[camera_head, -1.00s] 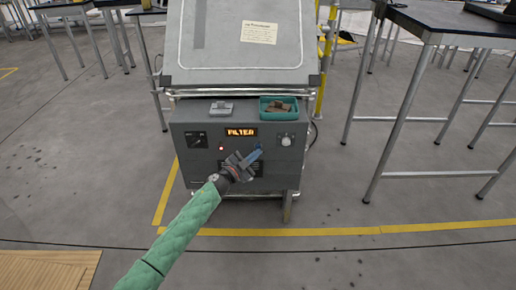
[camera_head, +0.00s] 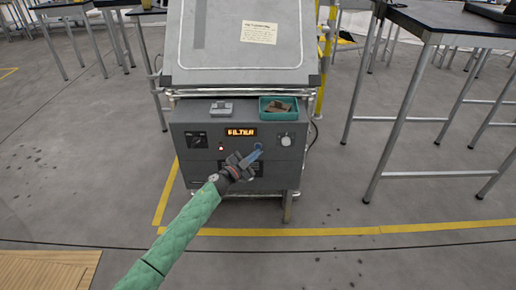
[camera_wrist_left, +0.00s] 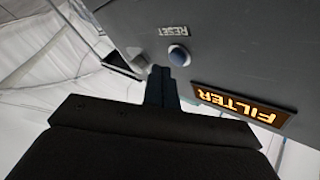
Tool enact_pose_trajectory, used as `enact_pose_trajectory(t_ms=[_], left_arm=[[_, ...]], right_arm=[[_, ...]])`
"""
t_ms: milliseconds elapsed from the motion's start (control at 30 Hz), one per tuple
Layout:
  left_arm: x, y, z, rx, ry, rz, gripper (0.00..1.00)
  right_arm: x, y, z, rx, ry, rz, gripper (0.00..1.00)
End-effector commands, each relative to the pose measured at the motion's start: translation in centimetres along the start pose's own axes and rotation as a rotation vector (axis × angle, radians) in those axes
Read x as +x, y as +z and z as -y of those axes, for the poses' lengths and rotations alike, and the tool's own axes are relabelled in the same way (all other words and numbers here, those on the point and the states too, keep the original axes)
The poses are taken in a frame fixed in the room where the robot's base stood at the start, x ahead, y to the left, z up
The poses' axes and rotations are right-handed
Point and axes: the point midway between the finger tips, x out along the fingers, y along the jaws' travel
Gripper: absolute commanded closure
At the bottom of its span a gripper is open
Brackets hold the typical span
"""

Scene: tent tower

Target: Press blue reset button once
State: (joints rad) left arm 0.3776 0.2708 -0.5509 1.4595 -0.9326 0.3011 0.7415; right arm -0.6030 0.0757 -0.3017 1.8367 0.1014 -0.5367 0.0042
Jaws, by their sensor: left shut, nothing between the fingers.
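The blue reset button (camera_wrist_left: 179,55) shows in the left wrist view on the grey panel, beside a RESET label (camera_wrist_left: 167,31). It also shows small in the head view (camera_head: 259,147), at the tip of my gripper. My left gripper (camera_head: 256,154) is shut and empty in front of the panel, just below the button. In the left wrist view its fingertips (camera_wrist_left: 161,72) lie close to the button; I cannot tell whether they touch it. My right gripper is not in view.
The grey machine (camera_head: 185,165) carries a lit FILTER display (camera_head: 241,132), a dial knob (camera_head: 286,141) and a small red light (camera_head: 221,148). A teal tray (camera_head: 266,112) and a small grey box (camera_head: 221,108) sit on its ledge. A tall table (camera_head: 424,30) stands right.

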Motion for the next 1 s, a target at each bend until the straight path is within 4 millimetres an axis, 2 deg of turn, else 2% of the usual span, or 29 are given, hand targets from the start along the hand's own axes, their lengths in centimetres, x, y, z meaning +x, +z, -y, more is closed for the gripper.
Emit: enact_pose_trajectory(t_ms=[1000], left_arm=[[0.71,0.48,0.52,0.000,0.000,0.000,1.00]], right_arm=[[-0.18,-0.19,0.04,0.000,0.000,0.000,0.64]])
